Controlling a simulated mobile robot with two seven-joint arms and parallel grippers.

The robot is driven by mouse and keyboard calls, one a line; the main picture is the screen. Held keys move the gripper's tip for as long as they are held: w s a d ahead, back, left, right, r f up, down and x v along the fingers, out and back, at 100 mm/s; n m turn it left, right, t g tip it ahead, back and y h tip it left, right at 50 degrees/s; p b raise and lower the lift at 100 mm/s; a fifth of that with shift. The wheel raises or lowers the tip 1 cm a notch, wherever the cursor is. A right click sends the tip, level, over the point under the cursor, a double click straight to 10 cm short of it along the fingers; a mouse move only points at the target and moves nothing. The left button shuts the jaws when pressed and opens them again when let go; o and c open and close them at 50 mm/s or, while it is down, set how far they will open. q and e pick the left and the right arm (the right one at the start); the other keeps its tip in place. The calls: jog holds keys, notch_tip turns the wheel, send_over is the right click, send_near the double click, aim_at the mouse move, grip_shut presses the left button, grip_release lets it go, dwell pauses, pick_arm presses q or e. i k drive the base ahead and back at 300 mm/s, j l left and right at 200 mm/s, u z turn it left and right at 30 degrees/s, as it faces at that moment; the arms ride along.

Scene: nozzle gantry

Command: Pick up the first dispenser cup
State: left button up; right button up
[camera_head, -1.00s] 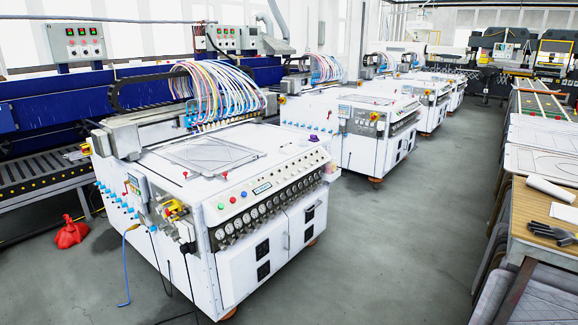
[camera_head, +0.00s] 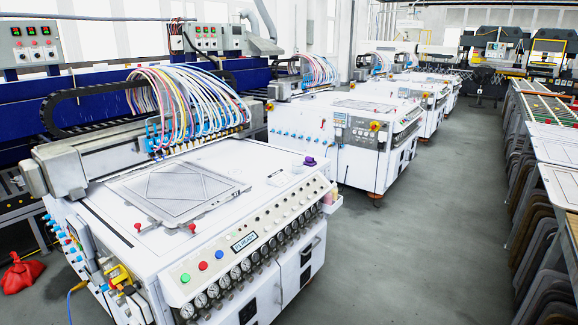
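The nearest white nozzle gantry machine (camera_head: 205,190) fills the left and middle of the head view. A bundle of coloured tubes (camera_head: 190,98) runs into its nozzle carriage. A small purple object (camera_head: 309,161) sits on the far right of its top, and a small pale container (camera_head: 332,203) is at its right end. I cannot tell whether either is a dispenser cup; no cup can be made out clearly. Neither of my grippers is in view.
A flat grey plate (camera_head: 180,189) lies on the machine's top. Gauges and buttons line its front panel (camera_head: 246,240). More white machines (camera_head: 345,139) stand behind. The grey floor aisle (camera_head: 420,235) is clear. Stacked panels (camera_head: 546,215) line the right side.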

aim_at(297, 164)
jog(key=i+z, duration=0.35)
jog(key=i, duration=0.25)
jog(key=i+j+z, duration=0.1)
jog(key=i+z, duration=0.2)
jog(key=i, duration=0.35)
jog(key=i+l+u, duration=0.25)
jog(key=i, duration=0.25)
jog(key=i+l+u, duration=0.4)
jog(key=u, duration=0.25)
jog(key=i+l+u, duration=0.4)
jog(key=l+u, duration=0.15)
jog(key=u, duration=0.25)
jog(key=i+l+u, duration=0.2)
jog(key=l+u, duration=0.6)
jog(key=i+j, duration=0.05)
